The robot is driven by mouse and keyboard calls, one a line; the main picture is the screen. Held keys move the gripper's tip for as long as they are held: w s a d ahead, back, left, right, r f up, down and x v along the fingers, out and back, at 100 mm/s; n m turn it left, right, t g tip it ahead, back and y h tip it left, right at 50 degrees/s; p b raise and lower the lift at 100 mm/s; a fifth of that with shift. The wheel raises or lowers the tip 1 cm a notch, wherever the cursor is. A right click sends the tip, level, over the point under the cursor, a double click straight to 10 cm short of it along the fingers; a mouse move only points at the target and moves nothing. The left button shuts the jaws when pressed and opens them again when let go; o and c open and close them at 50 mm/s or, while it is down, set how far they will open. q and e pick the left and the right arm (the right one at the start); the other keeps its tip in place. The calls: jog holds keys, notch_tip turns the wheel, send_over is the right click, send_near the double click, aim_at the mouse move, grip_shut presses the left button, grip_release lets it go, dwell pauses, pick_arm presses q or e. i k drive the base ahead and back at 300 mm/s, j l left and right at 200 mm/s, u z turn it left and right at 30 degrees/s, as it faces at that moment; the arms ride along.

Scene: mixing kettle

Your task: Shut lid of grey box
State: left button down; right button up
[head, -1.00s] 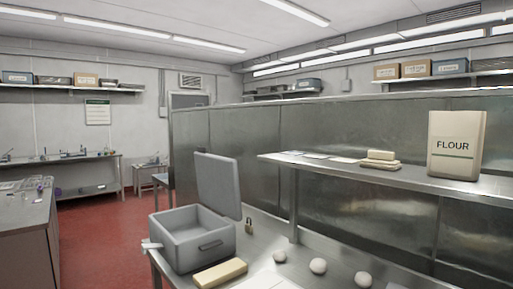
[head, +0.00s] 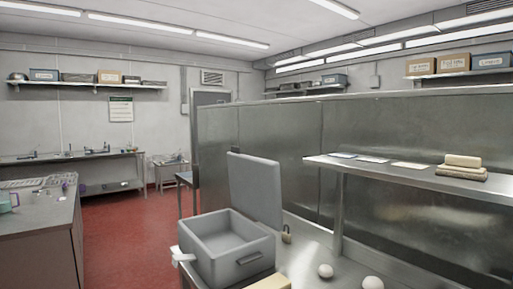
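The grey box (head: 222,262) stands on the steel table at the lower middle of the head view. Its lid (head: 256,188) is open and stands up, leaning back a little, along the box's far right side. The inside of the box shows and looks empty. Neither of my grippers shows clearly in the view.
Pale dough balls (head: 325,271) and a tan block (head: 268,283) are on the steel table near the box. A steel shelf (head: 400,172) with stacked blocks (head: 463,168) overhangs the table at right. Red floor (head: 130,235) is open at left.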

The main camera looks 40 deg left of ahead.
aim_at(255, 185)
jog(key=j+z, duration=0.35)
jog(key=j, duration=0.55)
jog(key=k+j+z, duration=0.1)
jog(key=j+z, duration=0.25)
jog(key=j, duration=0.55)
jog(key=k+j, duration=0.1)
jog(key=j, duration=1)
jog(key=k+j, duration=0.15)
jog(key=j, duration=0.4)
jog(key=j+z, duration=0.1)
jog(key=j, duration=0.45)
jog(key=k+j, duration=0.15)
jog(key=j, duration=0.4)
